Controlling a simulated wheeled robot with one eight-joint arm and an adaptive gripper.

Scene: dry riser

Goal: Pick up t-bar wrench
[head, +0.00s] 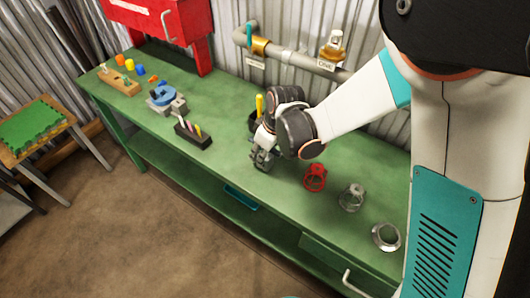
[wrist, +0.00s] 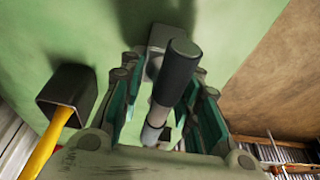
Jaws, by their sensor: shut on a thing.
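My gripper (head: 264,160) is low over the green workbench (head: 225,95), near the middle of its length. In the wrist view its two fingers stand on either side of the t-bar wrench (wrist: 176,72), and the gripper is shut on it. The wrench shows as a dark grip with a grey end and a lighter metal part below. Its far end is hidden by the gripper. In the head view I cannot make the wrench out apart from the gripper.
A black holder (wrist: 70,92) with a yellow handle (wrist: 46,148) stands close beside my gripper. A red fitting (head: 315,178), a grey fitting (head: 351,197) and a metal ring (head: 386,237) stand to the right. A black block (head: 193,135) with small tools is left.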

